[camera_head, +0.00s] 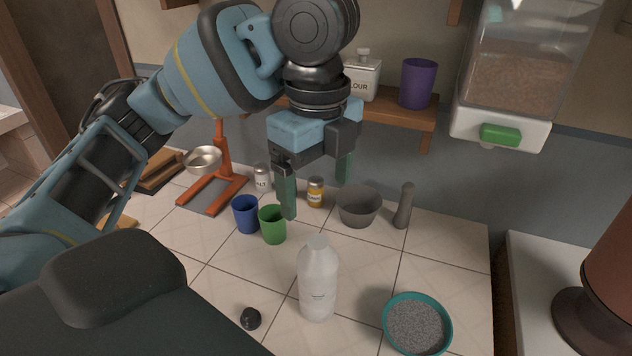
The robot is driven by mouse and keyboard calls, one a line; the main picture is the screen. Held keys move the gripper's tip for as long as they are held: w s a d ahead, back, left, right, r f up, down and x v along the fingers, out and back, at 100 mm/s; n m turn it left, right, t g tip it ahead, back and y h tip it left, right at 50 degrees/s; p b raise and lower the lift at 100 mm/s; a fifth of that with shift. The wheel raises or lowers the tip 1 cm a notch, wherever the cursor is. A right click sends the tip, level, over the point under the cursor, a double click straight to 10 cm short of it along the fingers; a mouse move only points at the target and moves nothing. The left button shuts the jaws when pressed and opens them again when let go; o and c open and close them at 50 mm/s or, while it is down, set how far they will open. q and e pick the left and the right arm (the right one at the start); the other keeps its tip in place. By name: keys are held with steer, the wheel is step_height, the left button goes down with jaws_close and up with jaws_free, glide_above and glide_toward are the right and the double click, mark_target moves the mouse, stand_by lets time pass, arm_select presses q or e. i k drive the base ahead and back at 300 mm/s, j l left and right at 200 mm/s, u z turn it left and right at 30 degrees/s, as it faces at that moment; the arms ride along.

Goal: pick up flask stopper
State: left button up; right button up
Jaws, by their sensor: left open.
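A small black stopper (251,318) lies on the tiled counter near the front. A white flask-like bottle (318,280) stands upright to its right; whether its top is open I cannot tell. My left gripper (316,188) hangs in the air above the back of the counter, fingers pointing down. Its two green-padded fingers are spread apart with nothing between them. It is up and behind the stopper and the bottle, apart from both. My right gripper is not in view.
Blue (246,214) and green (272,224) cups, a grey mortar (359,207) and pestle (403,206) stand behind the bottle. A teal bowl of grey grains (418,326) is at front right. A wall shelf (398,109) holds a flour box and purple cup. Tiles around the stopper are clear.

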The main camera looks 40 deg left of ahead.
mark_target(250, 319)
steer(key=u, duration=1.05)
